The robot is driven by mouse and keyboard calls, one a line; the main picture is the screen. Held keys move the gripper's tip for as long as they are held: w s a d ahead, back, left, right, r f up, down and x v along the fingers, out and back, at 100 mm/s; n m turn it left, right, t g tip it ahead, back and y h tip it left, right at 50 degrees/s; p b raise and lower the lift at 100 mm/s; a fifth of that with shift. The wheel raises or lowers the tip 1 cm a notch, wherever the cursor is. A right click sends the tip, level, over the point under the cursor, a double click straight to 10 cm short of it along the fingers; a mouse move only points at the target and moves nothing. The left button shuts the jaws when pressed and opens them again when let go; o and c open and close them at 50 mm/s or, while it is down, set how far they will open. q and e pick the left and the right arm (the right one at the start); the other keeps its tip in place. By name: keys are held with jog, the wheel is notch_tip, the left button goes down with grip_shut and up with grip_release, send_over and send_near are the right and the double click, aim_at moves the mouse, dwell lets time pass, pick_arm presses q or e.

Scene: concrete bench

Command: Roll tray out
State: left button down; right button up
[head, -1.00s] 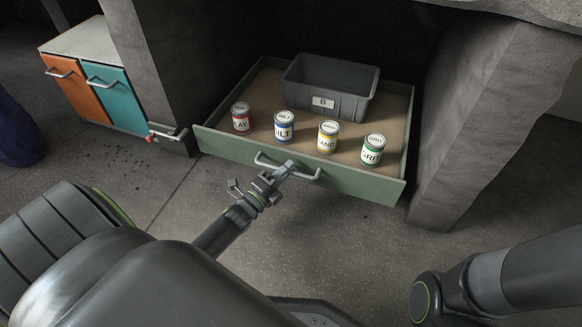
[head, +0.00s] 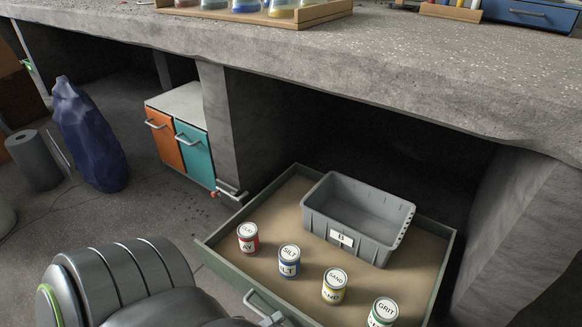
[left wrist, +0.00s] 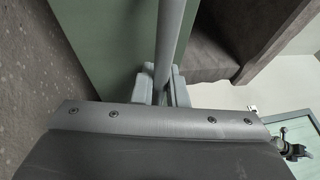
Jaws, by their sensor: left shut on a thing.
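The tray is a wide, shallow pull-out with a green front and a brown floor (head: 285,208), standing out from under the concrete bench. Its grey bar handle (head: 262,306) is at the lower edge of the head view, where the front is partly cut off. My left gripper (head: 273,319) is at the handle and mostly out of frame below. In the left wrist view my left gripper's fingers (left wrist: 160,88) are shut around the handle bar (left wrist: 172,40), beside the green front (left wrist: 110,45). My right gripper is not in view.
A grey bin (head: 322,222) marked B and red, blue (head: 289,262), yellow and green cans stand upright in the tray. Concrete supports (head: 235,130) flank it. An orange-and-teal cabinet (head: 195,150) and a red-tipped fitting (head: 222,190) are to the left. Glassware stands on the bench top (head: 330,60).

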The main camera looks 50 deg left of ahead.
pick_arm(q)
jog(key=s+d, duration=0.2)
jog(key=s, duration=0.7)
jog(key=c, duration=1.7)
grip_release()
jog(key=shift+w, duration=0.1)
jog(key=v, duration=1.6)
jog(key=shift+s+f, duration=0.15)
jog(key=shift+s, duration=0.1)
jog(key=shift+s+a, duration=0.15)
jog(key=shift+s, duration=0.35)
